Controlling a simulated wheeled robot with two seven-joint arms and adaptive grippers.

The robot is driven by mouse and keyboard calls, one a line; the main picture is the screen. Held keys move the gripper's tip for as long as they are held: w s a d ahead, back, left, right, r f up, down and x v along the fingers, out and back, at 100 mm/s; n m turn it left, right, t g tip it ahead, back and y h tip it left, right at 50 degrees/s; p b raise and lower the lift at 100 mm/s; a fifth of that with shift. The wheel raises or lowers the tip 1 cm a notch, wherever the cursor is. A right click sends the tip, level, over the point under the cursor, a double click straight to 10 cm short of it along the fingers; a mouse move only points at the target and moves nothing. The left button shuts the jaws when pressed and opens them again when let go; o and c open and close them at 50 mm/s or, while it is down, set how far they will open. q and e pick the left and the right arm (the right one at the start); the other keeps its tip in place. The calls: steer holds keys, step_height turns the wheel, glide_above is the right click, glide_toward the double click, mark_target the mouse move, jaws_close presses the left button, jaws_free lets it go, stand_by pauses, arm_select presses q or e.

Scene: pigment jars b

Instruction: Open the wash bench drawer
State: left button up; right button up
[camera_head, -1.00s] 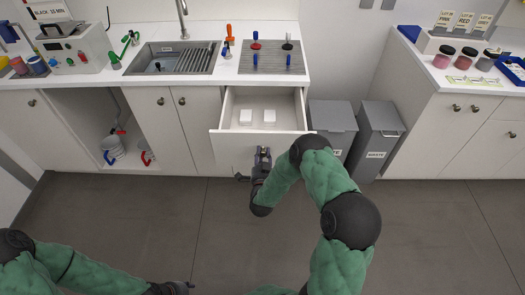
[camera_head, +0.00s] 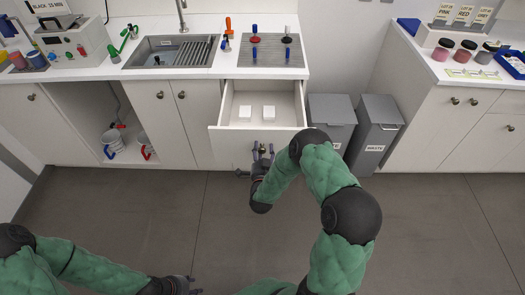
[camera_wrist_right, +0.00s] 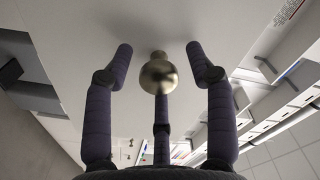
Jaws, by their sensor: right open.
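The wash bench drawer (camera_head: 230,134) stands pulled out below the right part of the bench. Its inside shows, with two small white blocks (camera_head: 257,112) on its floor. My right gripper (camera_head: 263,149) is at the drawer front. In the right wrist view, its fingers (camera_wrist_right: 160,60) are spread and the round metal knob (camera_wrist_right: 158,73) is between them, with clear gaps to the left and right fingers. My left gripper (camera_head: 193,286) is low at the bottom edge of the head view, away from the bench. Its fingers are too small to read.
Grey bins (camera_head: 377,128) stand just right of the drawer. The bench top holds a sink (camera_head: 170,50) and a drain rack (camera_head: 270,60) with coloured-handled tools. Jars (camera_head: 465,50) stand on the right counter. The floor before the bench is clear.

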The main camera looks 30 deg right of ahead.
steer(key=v, duration=1.2)
stand_by(0.3)
steer(key=s+a+f+n+g+y, duration=0.1)
steer(key=a+f+n+g+y, duration=0.55)
steer(key=a+f+y, duration=0.5)
steer(key=s+a+f+n+g+y, duration=0.1)
steer(key=s+a+f+n+g, duration=0.1)
steer(key=s, duration=0.6)
steer(key=s+a+f+n+g+y, duration=0.1)
steer(key=s+a+f+n+g, duration=0.2)
steer(key=s, duration=0.6)
steer(key=a+n+g, duration=0.1)
steer(key=a+g, duration=0.1)
steer(key=g, duration=0.1)
steer(key=shift+s+a, duration=0.25)
steer(key=shift+a, duration=0.05)
steer(key=shift+n, duration=0.25)
